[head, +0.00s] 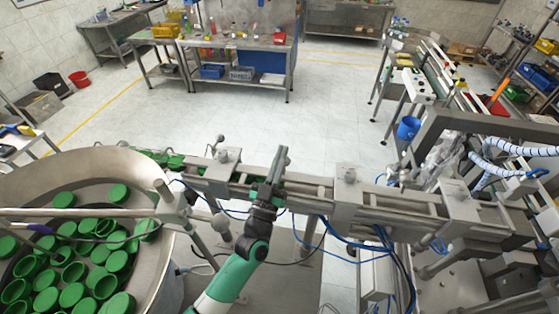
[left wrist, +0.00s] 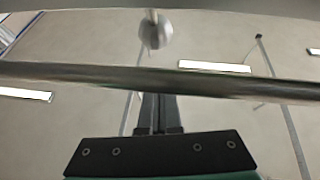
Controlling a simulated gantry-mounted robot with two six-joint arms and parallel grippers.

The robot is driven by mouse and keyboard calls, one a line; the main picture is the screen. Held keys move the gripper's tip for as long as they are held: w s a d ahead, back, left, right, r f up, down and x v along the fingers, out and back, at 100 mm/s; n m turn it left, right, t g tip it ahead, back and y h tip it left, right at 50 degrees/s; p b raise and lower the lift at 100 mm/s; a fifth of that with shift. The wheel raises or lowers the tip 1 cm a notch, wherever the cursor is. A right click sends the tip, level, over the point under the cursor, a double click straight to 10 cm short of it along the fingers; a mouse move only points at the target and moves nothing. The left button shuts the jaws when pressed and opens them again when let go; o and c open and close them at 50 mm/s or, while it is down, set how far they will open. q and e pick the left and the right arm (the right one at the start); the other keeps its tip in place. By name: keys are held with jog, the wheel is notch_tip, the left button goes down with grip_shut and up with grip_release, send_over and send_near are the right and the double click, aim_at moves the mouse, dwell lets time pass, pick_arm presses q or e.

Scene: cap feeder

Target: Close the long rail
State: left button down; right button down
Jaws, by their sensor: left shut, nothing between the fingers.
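The long metal rail (head: 320,188) runs across the head view from the feeder bowl to the machine on the right. Clamp blocks (head: 346,186) sit along it. My left gripper (head: 283,152) is over the rail's middle, its fingers pointing to the far side, shut and empty. In the left wrist view the shut fingers (left wrist: 158,112) point up toward a blurred metal bar (left wrist: 90,75) that crosses the whole picture. A round knob (left wrist: 155,33) shows beyond the bar. I cannot tell whether the fingers touch the bar. My right gripper is not in view.
The bowl (head: 70,187) at the left holds many green caps (head: 68,199). Some green caps (head: 175,161) lie on the rail's left end. Blue cables (head: 310,232) hang under the rail. The floor (head: 200,120) beyond the rail is clear up to the workbenches (head: 238,43).

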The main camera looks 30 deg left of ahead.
pick_arm(q)
jog(key=shift+w+a+f, duration=0.15)
jog(key=shift+w+f, duration=0.05)
jog(key=shift+w, duration=0.15)
dwell(0.5)
jog(key=v, duration=1.1)
jog(key=shift+s+f+b, duration=0.15)
jog(key=shift+s+b, duration=0.15)
